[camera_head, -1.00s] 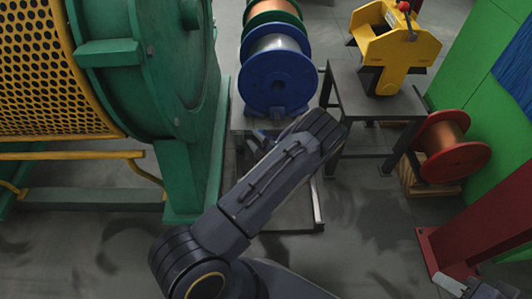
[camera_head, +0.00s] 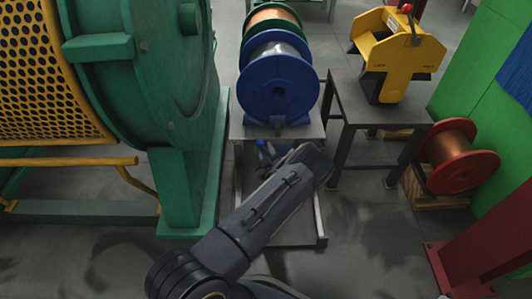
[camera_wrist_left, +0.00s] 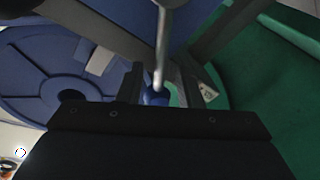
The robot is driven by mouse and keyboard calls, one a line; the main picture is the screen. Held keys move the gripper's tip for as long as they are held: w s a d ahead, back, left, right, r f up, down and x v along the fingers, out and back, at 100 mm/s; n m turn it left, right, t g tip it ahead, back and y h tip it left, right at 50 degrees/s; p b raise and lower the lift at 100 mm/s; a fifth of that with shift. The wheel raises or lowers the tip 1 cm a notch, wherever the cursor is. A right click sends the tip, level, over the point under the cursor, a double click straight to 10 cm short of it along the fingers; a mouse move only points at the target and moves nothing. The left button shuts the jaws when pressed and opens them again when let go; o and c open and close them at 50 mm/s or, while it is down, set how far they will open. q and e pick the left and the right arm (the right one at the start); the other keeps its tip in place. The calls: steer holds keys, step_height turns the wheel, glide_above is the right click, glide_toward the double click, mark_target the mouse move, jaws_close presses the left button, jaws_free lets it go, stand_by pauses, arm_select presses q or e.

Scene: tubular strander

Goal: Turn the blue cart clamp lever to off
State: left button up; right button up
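The blue cart carries a blue-flanged spool (camera_head: 278,88) on a grey top. A small blue part (camera_head: 268,152), possibly of the clamp, shows below that top, partly behind my left arm. In the left wrist view, a thin metal lever rod (camera_wrist_left: 161,45) ends in a blue knob (camera_wrist_left: 157,97). My left gripper (camera_wrist_left: 160,88) is open, with its dark fingers on either side of the knob; I cannot tell whether they touch it. In the head view, my left wrist hides most of the gripper. My right gripper is not in view.
A large green machine (camera_head: 180,130) with a yellow perforated guard stands close on the left. A grey table (camera_head: 350,100) with a yellow device (camera_head: 395,55) stands to the right. A red-flanged spool (camera_head: 462,172) sits beyond it. Floor is clear at lower right of the cart.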

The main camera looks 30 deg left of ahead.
arm_select(q)
jaws_close()
